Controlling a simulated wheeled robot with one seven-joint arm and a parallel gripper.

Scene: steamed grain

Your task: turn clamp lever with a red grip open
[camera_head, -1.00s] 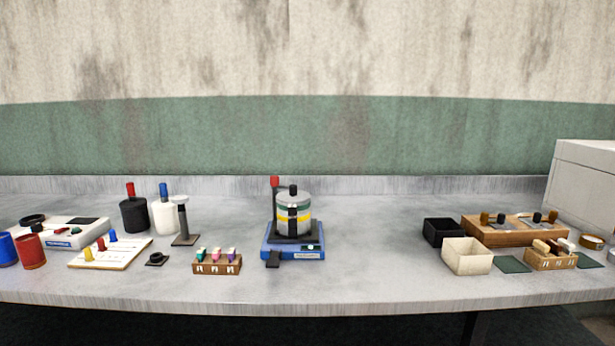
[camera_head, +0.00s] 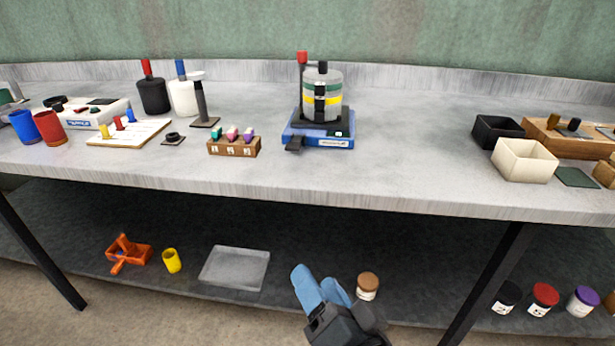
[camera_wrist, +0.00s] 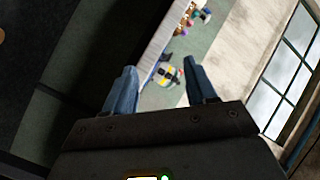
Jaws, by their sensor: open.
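The clamp lever with a red grip (camera_head: 302,57) stands upright at the back left of a blue-based device (camera_head: 325,140). The device holds a grey round vessel (camera_head: 337,92) with green and yellow bands and a black clasp at its front. My gripper (camera_head: 320,283) has blue fingers and is low in front of the bench, well below and apart from the lever. In the wrist view my gripper (camera_wrist: 158,82) is open, with nothing between its fingers. The device (camera_wrist: 167,74) shows small and far off between the fingers there; its lever is too small to make out.
A wooden rack with coloured pegs (camera_head: 234,146) stands left of the device, with a black post (camera_head: 203,105) behind it. Black (camera_head: 497,130) and cream (camera_head: 524,160) boxes stand at right. The bench's front edge (camera_head: 330,197) lies between my gripper and the device.

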